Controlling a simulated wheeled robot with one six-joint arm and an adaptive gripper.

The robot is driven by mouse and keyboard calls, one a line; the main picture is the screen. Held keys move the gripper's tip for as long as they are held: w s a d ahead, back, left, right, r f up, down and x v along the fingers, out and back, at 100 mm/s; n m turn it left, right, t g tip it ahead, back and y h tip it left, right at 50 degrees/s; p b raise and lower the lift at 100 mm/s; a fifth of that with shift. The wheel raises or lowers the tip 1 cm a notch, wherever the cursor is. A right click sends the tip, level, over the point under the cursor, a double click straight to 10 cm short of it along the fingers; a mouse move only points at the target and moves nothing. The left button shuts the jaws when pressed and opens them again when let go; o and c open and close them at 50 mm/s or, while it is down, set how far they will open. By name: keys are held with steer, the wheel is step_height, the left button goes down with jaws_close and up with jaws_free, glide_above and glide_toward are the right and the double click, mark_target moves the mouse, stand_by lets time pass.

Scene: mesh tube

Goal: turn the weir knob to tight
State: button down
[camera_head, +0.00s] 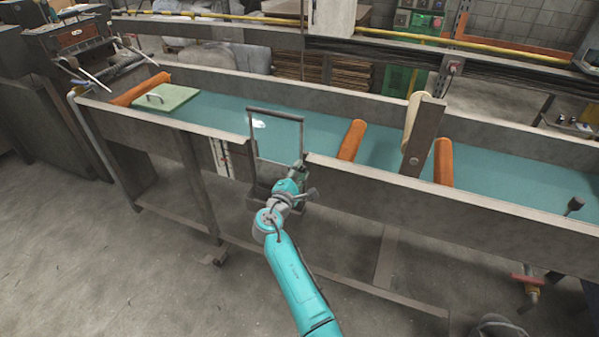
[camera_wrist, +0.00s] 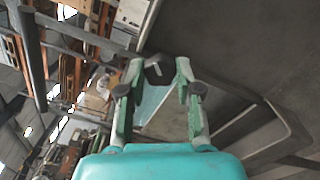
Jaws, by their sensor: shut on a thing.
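The weir shows in the head view as a dark upright frame (camera_head: 275,112) set in a gap in the near wall of the long trough. My gripper (camera_head: 299,172) is at the right post of this frame, by the trough's near edge. In the wrist view my gripper (camera_wrist: 158,72) has its two green fingers closed around a small dark knob (camera_wrist: 156,71). In the head view the knob is hidden by my gripper and wrist. I cannot tell how far it is turned.
The trough (camera_head: 460,202) holds blue-green water and runs across the view. Orange rollers (camera_head: 352,140), a dark upright post (camera_head: 423,137) and a green lid (camera_head: 166,97) sit along it. The concrete floor (camera_head: 110,270) at front left is clear.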

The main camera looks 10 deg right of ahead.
steer(key=c, duration=0.8)
jaws_free()
steer(key=shift+s+a, duration=0.1)
steer(key=v, duration=1.1)
steer(key=shift+s+a, duration=0.2)
steer(key=shift+s, duration=0.15)
